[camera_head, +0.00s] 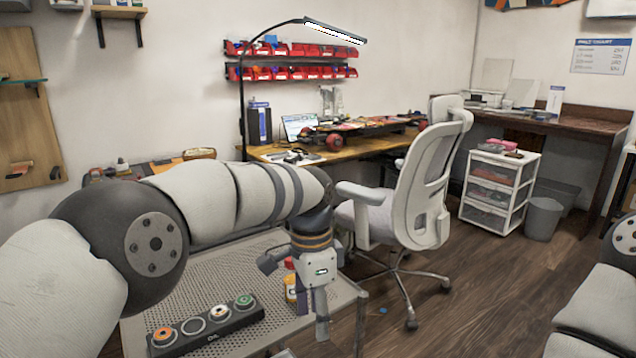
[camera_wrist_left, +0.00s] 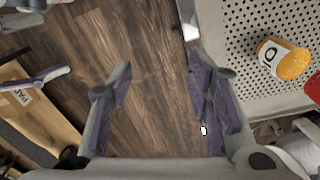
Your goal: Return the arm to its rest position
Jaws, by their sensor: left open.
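My left arm (camera_head: 205,200) comes in from the left and reaches over the perforated grey cart (camera_head: 215,280). My left gripper (camera_head: 298,298) is open, pointing down beside the cart's right end. In the left wrist view its fingers (camera_wrist_left: 158,72) are spread with nothing between them but wooden floor. A small yellow bottle with a red cap (camera_head: 290,287) stands on the cart, partly behind the gripper. In the wrist view a yellow-orange item with a white label (camera_wrist_left: 283,58) lies right of the fingers. Part of my right arm shows at the right edge; its gripper is out of view.
A dark holder with coloured round tops (camera_head: 206,327) sits at the cart's front. A white office chair (camera_head: 405,195) stands right of the gripper. Behind are a wooden desk (camera_head: 345,150) with a skateboard and a white drawer unit (camera_head: 500,188).

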